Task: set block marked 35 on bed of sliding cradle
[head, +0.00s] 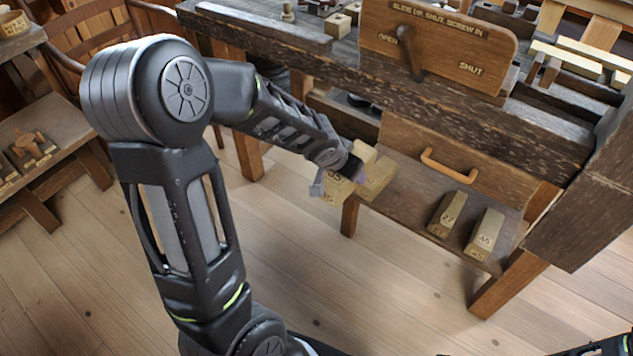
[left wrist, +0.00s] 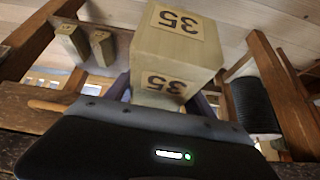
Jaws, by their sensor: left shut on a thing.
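The block marked 35 (head: 337,190) is a pale wooden block held in my left gripper (head: 343,175), in front of the bench and above the floor beside the low shelf. In the left wrist view the block (left wrist: 177,50) shows the number 35 on two faces. The left fingers are shut around it and partly hide it in the head view. I cannot clearly pick out the sliding cradle; pale bars and rails (head: 566,58) lie on the bench at the upper right. My right gripper is not in view.
A wooden panel (head: 440,40) with a dark lever, marked OPEN and SHUT, stands on the bench. Below is a drawer front with a handle (head: 447,166). Blocks marked 27 (head: 447,214) and 45 (head: 484,233) lie on the low shelf (head: 410,190). The floor at the lower middle is clear.

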